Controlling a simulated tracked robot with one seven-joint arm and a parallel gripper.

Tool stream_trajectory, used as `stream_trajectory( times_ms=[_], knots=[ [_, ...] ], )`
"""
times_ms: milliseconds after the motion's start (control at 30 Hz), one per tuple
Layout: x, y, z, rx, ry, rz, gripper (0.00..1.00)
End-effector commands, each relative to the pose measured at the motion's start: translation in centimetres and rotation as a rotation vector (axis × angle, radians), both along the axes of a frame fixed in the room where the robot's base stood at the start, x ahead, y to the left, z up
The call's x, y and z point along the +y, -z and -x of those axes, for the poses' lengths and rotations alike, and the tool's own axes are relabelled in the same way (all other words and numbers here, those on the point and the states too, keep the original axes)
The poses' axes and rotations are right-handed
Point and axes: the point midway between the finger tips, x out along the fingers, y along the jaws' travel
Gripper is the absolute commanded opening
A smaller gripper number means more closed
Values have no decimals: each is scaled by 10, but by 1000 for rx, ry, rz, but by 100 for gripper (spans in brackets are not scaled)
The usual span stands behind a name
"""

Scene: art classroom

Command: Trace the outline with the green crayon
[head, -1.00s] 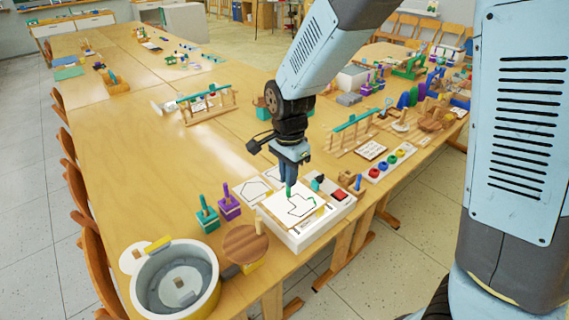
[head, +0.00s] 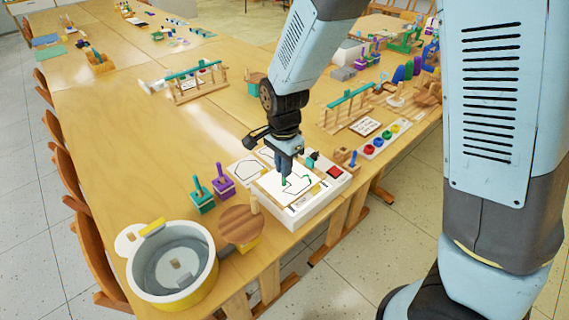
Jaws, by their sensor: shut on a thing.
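My gripper (head: 283,165) points down over a white board (head: 317,207) near the table's right edge. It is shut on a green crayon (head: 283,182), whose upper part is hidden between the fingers. The crayon is upright, with its lower end at or just above the left part of a black angular outline (head: 297,193) on a white sheet (head: 275,189). I cannot tell whether the tip touches. A small green mark shows on the right part of the outline.
A red block (head: 334,172) sits at the board's right end. A round wooden piece (head: 240,224), a grey-and-yellow round tub (head: 172,266), and teal (head: 202,199) and purple (head: 223,184) blocks with pegs stand left of the board. Bare tabletop (head: 150,140) lies farther left.

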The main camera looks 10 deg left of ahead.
Motion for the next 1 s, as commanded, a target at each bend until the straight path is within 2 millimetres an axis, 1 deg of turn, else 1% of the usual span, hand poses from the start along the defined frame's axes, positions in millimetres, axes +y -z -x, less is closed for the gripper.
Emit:
stream_trajectory(
  times_ms=[467, 1000],
  knots=[
    [1, 0, 0, 0, 0, 0, 0],
    [1, 9, 0, 1, 0, 1, 0]
  ],
)
